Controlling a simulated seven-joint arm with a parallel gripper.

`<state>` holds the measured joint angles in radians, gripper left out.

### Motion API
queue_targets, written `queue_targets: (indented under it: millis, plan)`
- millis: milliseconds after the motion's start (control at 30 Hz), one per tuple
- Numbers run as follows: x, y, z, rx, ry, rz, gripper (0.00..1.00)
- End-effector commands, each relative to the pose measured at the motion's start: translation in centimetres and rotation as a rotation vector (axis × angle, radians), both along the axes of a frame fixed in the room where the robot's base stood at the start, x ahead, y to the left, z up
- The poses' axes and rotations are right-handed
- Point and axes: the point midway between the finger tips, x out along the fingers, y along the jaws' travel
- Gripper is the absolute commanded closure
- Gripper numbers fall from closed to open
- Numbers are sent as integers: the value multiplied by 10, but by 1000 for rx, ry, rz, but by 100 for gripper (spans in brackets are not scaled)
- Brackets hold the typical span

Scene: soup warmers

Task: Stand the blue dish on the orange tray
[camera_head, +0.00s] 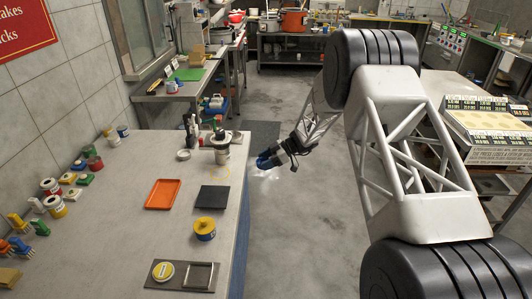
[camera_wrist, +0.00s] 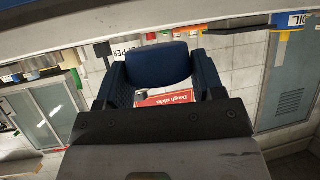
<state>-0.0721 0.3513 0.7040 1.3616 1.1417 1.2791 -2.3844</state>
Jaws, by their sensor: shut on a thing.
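The orange tray (camera_head: 163,194) lies flat on the left counter, and its inside looks empty. My gripper (camera_head: 268,161) is right of the counter's right edge, over the floor side and apart from the tray. In the wrist view the gripper (camera_wrist: 160,78) is shut on a dark blue piece, which I take for the blue dish (camera_wrist: 158,64), between its two fingers. In the head view the dish is too small to tell from the blue fingertips.
A board (camera_head: 158,284) bears a yellow disc and a frame. A pot-like stand (camera_head: 221,152) is behind. Several tins and brushes line the left side.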

Motion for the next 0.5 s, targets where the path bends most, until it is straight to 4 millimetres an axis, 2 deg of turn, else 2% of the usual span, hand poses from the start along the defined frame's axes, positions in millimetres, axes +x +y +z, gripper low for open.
queue_targets:
  millis: [267,500]
  plan:
    - [8,-11,3,0,-2,-85,65]
    - [30,-42,10,0,-2,-318,65]
